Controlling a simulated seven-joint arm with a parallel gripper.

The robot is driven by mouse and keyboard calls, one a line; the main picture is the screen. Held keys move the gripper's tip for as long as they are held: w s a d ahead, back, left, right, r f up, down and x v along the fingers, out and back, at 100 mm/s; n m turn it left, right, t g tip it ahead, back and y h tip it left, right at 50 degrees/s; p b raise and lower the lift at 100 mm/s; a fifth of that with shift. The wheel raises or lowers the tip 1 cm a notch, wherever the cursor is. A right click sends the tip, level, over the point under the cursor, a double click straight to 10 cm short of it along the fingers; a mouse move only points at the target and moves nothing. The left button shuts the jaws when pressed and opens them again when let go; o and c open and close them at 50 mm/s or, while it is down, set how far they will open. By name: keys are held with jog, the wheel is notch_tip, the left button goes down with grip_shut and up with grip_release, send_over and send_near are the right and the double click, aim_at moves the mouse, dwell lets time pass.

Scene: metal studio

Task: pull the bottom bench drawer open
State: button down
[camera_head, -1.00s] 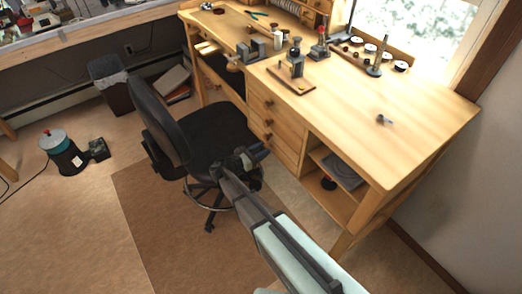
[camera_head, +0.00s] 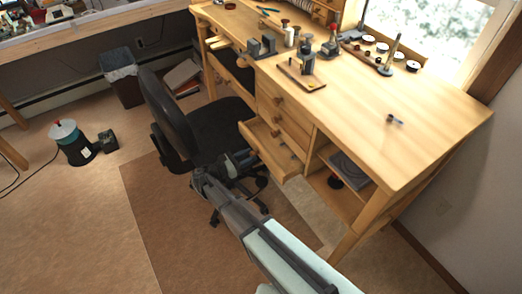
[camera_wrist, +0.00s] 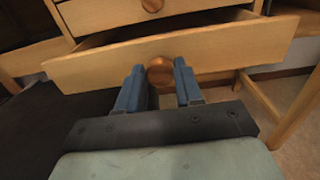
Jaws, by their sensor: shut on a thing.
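The wooden workbench (camera_head: 430,110) has a stack of drawers under its top.
A black office chair (camera_head: 168,112) stands close to the left of the drawer and my arm. An open shelf (camera_head: 335,185) is right of the drawers. Tools and a small vise (camera_head: 262,48) stand on the bench.

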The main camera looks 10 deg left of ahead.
jog(key=v, duration=1.5)
jog(key=shift+s+a, duration=0.1)
jog(key=c, duration=0.8)
grip_release()
jog(key=shift+o, duration=0.2)
jog(key=shift+a, duration=0.1)
jog(key=v, duration=1.3)
jog(key=shift+s+a, duration=0.15)
jog(key=shift+s, duration=0.1)
jog(key=shift+r, duration=0.1)
